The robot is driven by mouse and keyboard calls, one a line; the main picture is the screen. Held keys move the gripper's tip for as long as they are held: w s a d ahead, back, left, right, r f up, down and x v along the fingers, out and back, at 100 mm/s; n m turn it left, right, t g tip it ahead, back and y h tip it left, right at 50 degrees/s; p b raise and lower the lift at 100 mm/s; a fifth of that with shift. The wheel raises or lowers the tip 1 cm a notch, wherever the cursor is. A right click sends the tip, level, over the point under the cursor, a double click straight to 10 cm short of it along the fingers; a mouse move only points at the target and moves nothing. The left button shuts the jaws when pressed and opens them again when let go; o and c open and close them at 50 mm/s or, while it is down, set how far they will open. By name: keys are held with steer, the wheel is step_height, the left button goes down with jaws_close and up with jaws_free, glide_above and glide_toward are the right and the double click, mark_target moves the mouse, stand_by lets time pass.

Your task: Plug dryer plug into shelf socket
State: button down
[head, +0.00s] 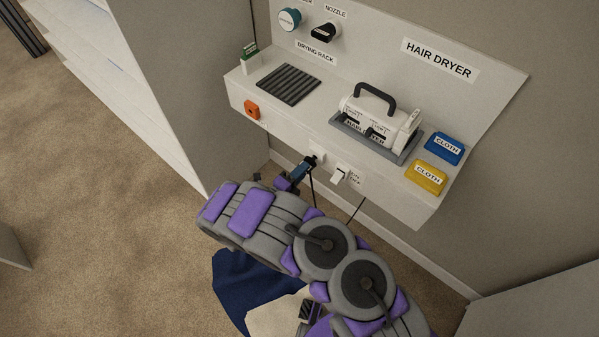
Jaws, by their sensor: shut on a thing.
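A white hair dryer unit (352,104) with a black handle stands in a grey tray on the shelf (240,88). A pale socket plate (318,150) is on the shelf's front face, left of a white switch (338,176). My gripper (303,168) is at that front face, shut on a small dark plug (312,161). The plug is at the socket plate; I cannot tell whether it is inserted or only touching. A black cord hangs below my gripper. My arm hides part of the area below the shelf.
On the shelf are a dark drying rack (289,84), a blue cloth (445,147) and a yellow cloth (427,177). An orange piece (252,109) is on the shelf front. A white shelving unit (110,70) stands at left. Carpet (80,200) at left is clear.

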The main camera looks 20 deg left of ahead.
steer(key=shift+b+x, duration=0.55)
steer(key=shift+x, duration=0.4)
steer(key=c, duration=1.1)
jaws_free()
steer(key=shift+o, duration=0.2)
steer(key=shift+s, duration=0.1)
steer(key=p+v, duration=0.4)
steer(key=v, duration=1.3)
steer(key=shift+a+f, duration=0.1)
